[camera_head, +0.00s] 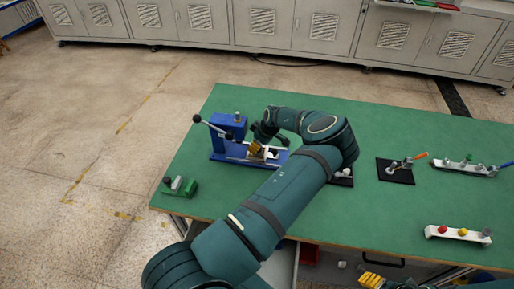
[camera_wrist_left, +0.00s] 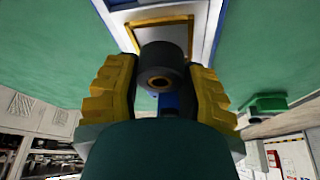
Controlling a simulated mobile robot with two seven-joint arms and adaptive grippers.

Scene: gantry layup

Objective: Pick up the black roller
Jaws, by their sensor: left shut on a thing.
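The black roller (camera_wrist_left: 160,62), a dark cylinder with a brass-rimmed bore in its end, sits between the yellow fingers in the left wrist view. My left gripper (camera_wrist_left: 162,88) is shut on it. In the head view my left gripper (camera_head: 258,151) is over the bed of the blue machine (camera_head: 228,127); the roller cannot be made out there. Below the roller in the wrist view is a yellow-framed plate (camera_wrist_left: 178,30) on the machine's bed. Yellow fingers of my right gripper (camera_head: 372,281) show at the bottom edge, too cut off to judge their opening.
The green table (camera_head: 300,215) carries a small green fixture (camera_head: 180,187) at left. A black plate with a toggle clamp (camera_head: 396,171), a grey clamp strip (camera_head: 463,168) and a white strip with coloured knobs (camera_head: 458,235) are at right. The blue machine's lever (camera_head: 210,124) sticks out left.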

